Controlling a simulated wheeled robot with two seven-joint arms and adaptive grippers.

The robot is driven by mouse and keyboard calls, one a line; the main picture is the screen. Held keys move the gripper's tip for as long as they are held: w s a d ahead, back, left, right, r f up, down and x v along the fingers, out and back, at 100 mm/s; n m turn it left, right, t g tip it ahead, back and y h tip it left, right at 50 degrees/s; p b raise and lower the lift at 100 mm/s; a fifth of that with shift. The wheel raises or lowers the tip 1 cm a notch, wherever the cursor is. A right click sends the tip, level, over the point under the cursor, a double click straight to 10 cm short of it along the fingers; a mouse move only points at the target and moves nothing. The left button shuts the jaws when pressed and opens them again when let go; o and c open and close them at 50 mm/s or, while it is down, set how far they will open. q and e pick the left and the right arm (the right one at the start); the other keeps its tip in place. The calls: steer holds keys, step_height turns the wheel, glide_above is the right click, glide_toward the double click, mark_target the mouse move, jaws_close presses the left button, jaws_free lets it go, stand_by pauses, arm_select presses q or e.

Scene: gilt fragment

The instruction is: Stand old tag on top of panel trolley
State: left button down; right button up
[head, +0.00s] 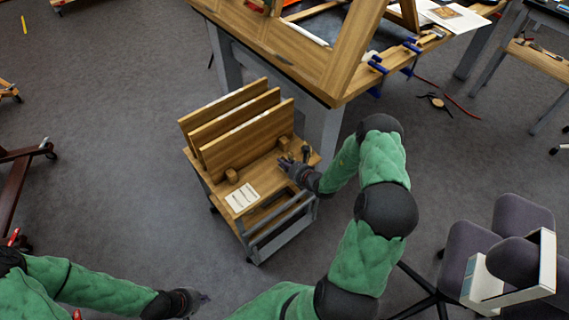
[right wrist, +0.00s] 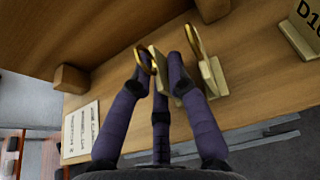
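The panel trolley (head: 262,160) stands on the floor, with upright wooden panels on its top. My right gripper (head: 290,163) is low over the right part of that top. In the right wrist view my gripper (right wrist: 161,65) has its fingers closed around a small brass tag (right wrist: 159,72) with a ring at its upper end. A second brass piece with a ring (right wrist: 214,78) stands just right of the fingers. A brass plate marked "D10" (right wrist: 297,38) stands at the far right. I cannot tell which is the old tag. My left gripper (head: 192,301) is away from the trolley; its fingers are unclear.
A paper label (head: 242,197) lies on the trolley's front left, beside wooden blocks (head: 232,175). The panels (head: 250,140) close off the trolley's back. A wooden workbench (head: 290,45) stands behind it. Chairs (head: 470,250) stand at the right. Floor left of the trolley is clear.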

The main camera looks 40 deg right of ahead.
steer(key=shift+r, duration=0.25)
steer(key=p+v, duration=0.4)
steer(key=v, duration=0.7)
steer(key=s+a+f+n+g+y, duration=0.1)
steer(key=s+a+n+g+y, duration=0.25)
steer(key=a, duration=0.55)
steer(key=s+a+f+n+g+y, duration=0.25)
steer(key=a+n+y, duration=0.2)
steer(key=a, duration=0.55)
steer(key=s+a+f+n+g+h, duration=0.2)
steer(key=s+a+n+g, duration=0.3)
steer(key=n, duration=0.3)
steer(key=s+a+f+n+g+h, duration=0.2)
steer(key=s+n+g, duration=0.3)
steer(key=s+n, duration=0.3)
steer(key=w+a+n+t, duration=0.1)
steer(key=n, duration=0.2)
steer(key=w+a+n+t, duration=0.1)
steer(key=w+n, duration=0.1)
steer(key=w+a+n+h, duration=0.1)
steer(key=a+n, duration=0.1)
steer(key=n, duration=0.1)
steer(key=shift+w+f+n+t, duration=0.2)
steer(key=shift+n+t, duration=0.1)
steer(key=shift+t, duration=0.1)
